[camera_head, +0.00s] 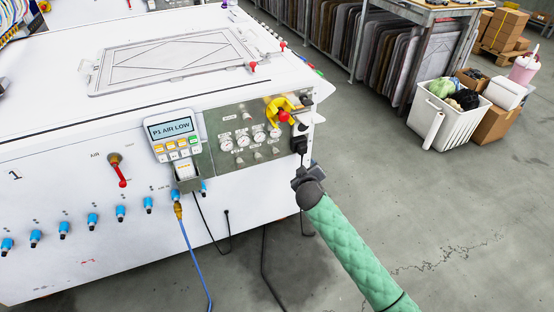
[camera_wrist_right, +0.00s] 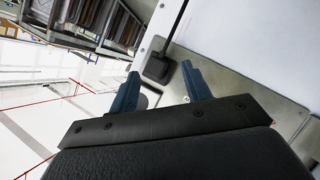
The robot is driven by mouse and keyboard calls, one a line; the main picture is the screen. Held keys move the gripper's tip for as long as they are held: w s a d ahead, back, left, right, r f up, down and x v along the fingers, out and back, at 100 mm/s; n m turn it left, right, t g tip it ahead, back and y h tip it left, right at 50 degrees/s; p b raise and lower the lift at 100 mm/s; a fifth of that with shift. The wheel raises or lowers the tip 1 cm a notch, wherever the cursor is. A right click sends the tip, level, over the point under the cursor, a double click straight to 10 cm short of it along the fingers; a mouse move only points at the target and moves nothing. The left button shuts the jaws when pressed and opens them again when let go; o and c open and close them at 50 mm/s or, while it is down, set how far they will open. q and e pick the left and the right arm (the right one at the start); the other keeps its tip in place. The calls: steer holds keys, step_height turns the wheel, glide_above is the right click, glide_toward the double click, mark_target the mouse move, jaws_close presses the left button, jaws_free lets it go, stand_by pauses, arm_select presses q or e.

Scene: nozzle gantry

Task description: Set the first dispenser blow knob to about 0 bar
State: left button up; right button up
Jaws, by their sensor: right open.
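The grey control panel (camera_head: 213,160) on the white machine's front carries several round gauges (camera_head: 243,140) with small knobs (camera_head: 258,155) below them. Labels are too small to read, so I cannot tell which knob is the first dispenser blow knob or where it points. My right gripper (camera_head: 299,172), at the end of the green-sleeved arm, is beside the machine's right front corner, right of and below the gauges. In the wrist view the right gripper (camera_wrist_right: 160,82) is open, its two blue fingers apart with nothing held between them. My left gripper is not in view.
A yellow and red switch (camera_head: 282,110) and a black fitting (camera_head: 299,145) sit at the panel's right end. A display reading "P1 AIR LOW" (camera_head: 170,128) is to its left. A blue hose (camera_head: 191,245) and black cables hang in front. Open floor lies to the right.

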mark_target(277, 155)
steer(key=shift+w+a+f+n+t+y, duration=0.1)
steer(key=shift+w+a+n+t+y, duration=0.65)
steer(key=shift+w+a+y, duration=0.65)
steer(key=shift+w+a+f+n+t+y, duration=0.15)
steer(key=shift+w+a+n+t+y, duration=0.35)
steer(key=shift+w+a+n+y, duration=0.9)
steer(key=shift+w+a+f+n+t+y, duration=0.1)
steer(key=shift+w+a+n+t+y, duration=0.5)
steer(key=shift+w+a, duration=1.35)
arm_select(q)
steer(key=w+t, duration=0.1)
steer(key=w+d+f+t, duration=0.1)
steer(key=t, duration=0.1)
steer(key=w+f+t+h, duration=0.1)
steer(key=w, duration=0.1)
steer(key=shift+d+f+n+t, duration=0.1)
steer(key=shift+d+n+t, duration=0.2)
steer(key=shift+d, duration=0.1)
arm_select(e)
steer(key=shift+s+a, duration=0.1)
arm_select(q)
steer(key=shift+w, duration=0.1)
arm_select(e)
steer(key=c, duration=1)
